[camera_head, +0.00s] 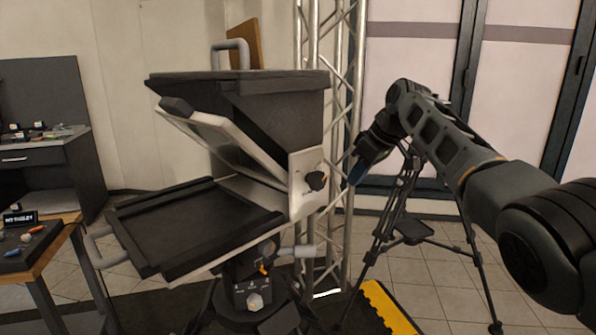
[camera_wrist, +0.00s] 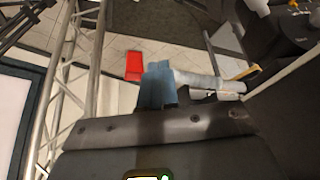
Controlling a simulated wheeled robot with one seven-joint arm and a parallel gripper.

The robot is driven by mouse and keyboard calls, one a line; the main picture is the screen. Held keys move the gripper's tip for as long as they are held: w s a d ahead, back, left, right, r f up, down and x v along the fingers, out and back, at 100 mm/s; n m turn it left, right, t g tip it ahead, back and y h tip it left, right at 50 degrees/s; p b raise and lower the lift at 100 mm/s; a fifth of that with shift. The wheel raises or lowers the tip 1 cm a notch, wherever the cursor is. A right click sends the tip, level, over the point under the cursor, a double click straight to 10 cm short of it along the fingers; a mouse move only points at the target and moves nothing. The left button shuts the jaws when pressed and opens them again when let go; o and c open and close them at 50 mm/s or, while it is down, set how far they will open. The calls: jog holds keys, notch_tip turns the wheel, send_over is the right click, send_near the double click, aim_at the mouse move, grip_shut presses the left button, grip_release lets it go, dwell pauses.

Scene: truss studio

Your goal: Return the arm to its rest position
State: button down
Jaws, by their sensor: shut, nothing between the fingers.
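My arm reaches in from the right edge in the head view, raised and bent. My gripper (camera_head: 358,172) hangs at its far end, just right of the teleprompter-like black rig (camera_head: 235,110) and in front of the truss. Its blue fingers are together with nothing between them. In the wrist view my gripper (camera_wrist: 158,80) shows as closed blue fingers, with a pale handle of the rig (camera_wrist: 205,82) behind and beside them. I cannot tell from these views whether the fingers touch the handle.
A metal truss (camera_head: 345,60) stands behind my gripper, and a black tripod (camera_head: 410,230) stands under my arm. A table with small tools (camera_head: 40,245) is at left.

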jog(key=s+a+f+m+t, duration=0.15)
jog(key=s+f, duration=0.35)
jog(key=f, duration=0.8)
jog(key=s+a+f+m+t, duration=0.1)
jog(key=s+a+f, duration=0.25)
jog(key=f, duration=0.95)
jog(key=s+d+f+m+t, duration=0.1)
jog(key=s+f+m+t, duration=0.1)
jog(key=s+f, duration=0.65)
jog(key=s+d+f+m+t, duration=0.15)
jog(key=s+f, duration=0.35)
jog(key=s, duration=0.7)
jog(key=s+d+r+m+t+h+b, duration=0.1)
jog(key=s+d+r+m, duration=0.15)
jog(key=s, duration=0.95)
jog(key=s+d+r+m+t+h, duration=0.1)
jog(key=s+d+h, duration=0.15)
jog(key=s, duration=0.85)
jog(key=s+d+r+t, duration=0.1)
jog(key=s+d+r, duration=0.1)
jog(key=s+r, duration=0.6)
jog(key=s+d+r+t, duration=0.2)
jog(key=s+d+r, duration=0.1)
jog(key=s+r, duration=0.6)
notch_tip(320, 180, up, 2)
jog(key=shift+d+r+h, duration=0.2)
jog(key=shift+d+h, duration=0.15)
jog(key=shift+h, duration=0.1)
jog(key=c, duration=1.8)
grip_release()
